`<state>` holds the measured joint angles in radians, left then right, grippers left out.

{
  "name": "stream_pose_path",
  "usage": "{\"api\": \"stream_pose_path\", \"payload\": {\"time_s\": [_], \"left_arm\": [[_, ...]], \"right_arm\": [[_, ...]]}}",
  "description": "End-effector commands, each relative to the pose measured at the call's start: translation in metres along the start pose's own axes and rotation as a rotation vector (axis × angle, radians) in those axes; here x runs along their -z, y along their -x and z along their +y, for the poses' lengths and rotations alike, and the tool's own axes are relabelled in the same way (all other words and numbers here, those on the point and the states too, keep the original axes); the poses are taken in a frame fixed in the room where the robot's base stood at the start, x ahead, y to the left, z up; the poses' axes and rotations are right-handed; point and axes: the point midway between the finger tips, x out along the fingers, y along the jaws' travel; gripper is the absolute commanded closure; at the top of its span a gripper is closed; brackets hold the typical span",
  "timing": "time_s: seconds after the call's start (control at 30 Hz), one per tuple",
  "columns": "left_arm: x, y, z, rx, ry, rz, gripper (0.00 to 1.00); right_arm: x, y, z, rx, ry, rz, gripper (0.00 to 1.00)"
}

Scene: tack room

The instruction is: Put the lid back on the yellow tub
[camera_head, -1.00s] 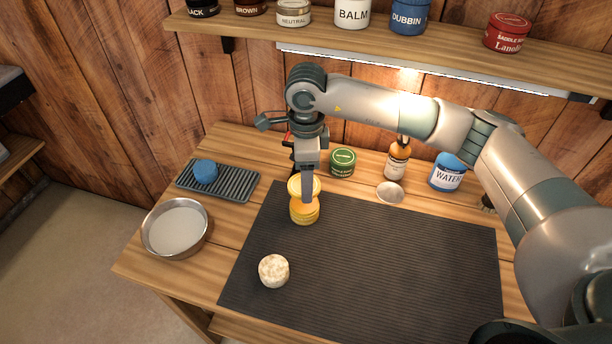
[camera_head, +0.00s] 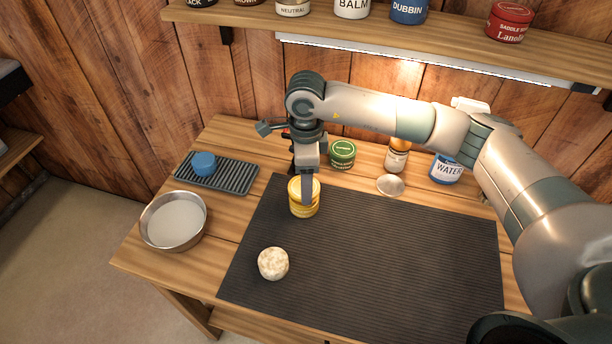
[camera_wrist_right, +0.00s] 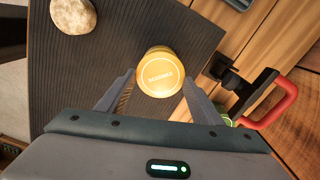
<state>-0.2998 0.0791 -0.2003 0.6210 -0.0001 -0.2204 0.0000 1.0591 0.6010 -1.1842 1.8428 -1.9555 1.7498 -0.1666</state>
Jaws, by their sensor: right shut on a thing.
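The yellow tub (camera_head: 304,212) stands on the back left part of the dark mat (camera_head: 370,250). Its yellow lid (camera_wrist_right: 160,76), with printed lettering, lies between the two fingers of my right gripper (camera_wrist_right: 160,96). In the head view my right gripper (camera_head: 307,192) comes straight down over the tub, shut on the lid. The lid is at the tub's top, roughly in line with it; a finger hides part of the join, so I cannot tell whether it is fully seated. My left gripper is not in view.
A pale round sponge (camera_head: 273,263) lies on the mat. Left are a metal bowl (camera_head: 148,240) and a ribbed tray (camera_head: 235,178) with a blue piece (camera_head: 204,164). A red handle (camera_wrist_right: 275,105) is near my gripper.

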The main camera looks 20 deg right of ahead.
Motion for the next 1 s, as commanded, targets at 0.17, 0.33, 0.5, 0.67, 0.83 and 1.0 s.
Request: {"api": "stream_pose_path", "payload": {"time_s": [0.17,0.33,0.5,0.67,0.83,1.0], "left_arm": [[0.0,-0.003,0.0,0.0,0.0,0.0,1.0],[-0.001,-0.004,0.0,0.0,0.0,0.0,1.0],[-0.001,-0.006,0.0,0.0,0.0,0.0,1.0],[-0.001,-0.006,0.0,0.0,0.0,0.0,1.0],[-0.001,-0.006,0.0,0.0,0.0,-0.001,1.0],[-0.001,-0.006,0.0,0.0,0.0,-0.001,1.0]], "right_arm": [[0.0,-0.008,0.0,-0.001,0.0,0.001,0.61],[0.0,-0.015,0.0,0.0,-0.001,0.001,0.61],[0.0,-0.021,0.0,0.0,-0.001,0.0,0.61],[0.0,-0.024,0.0,0.0,-0.001,0.0,0.61],[0.0,-0.025,0.0,0.0,-0.001,0.0,0.61],[0.0,-0.025,0.0,0.0,-0.001,0.0,0.61]]}}
